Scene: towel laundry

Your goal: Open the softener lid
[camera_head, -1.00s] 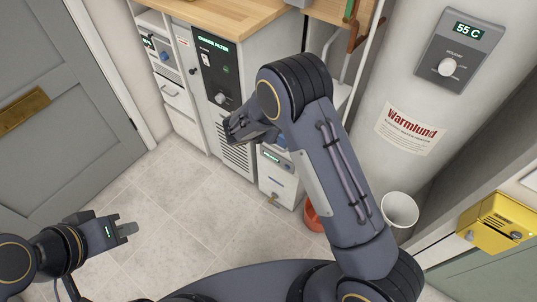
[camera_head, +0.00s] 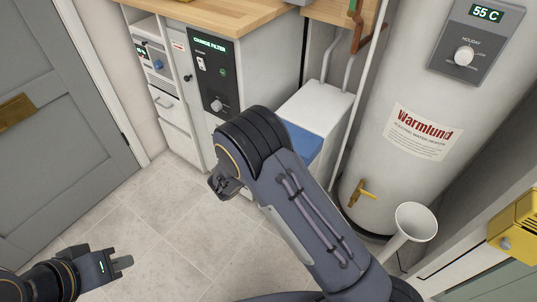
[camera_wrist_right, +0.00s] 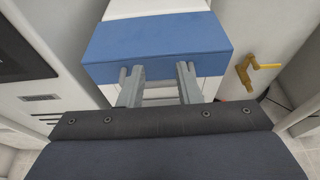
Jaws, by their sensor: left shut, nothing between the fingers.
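The softener is a white cabinet (camera_head: 315,107) with a blue lid (camera_head: 304,143), partly hidden by my right arm in the head view. In the right wrist view the blue lid (camera_wrist_right: 155,40) lies flat and looks closed. My right gripper (camera_wrist_right: 158,72) has its two fingers spread apart with nothing between them. Its tips overlap the lid's front edge in the picture; I cannot tell if they touch. In the head view the right fingers are hidden behind the arm. My left gripper (camera_head: 122,263) is shut and empty, low over the floor at left, far from the softener.
A boiler (camera_head: 415,100) with a brass tap (camera_head: 362,193) stands right of the softener, with a white funnel (camera_head: 415,222) in front. A cabinet with a dark panel (camera_head: 213,75) stands left. The tiled floor (camera_head: 165,215) is clear.

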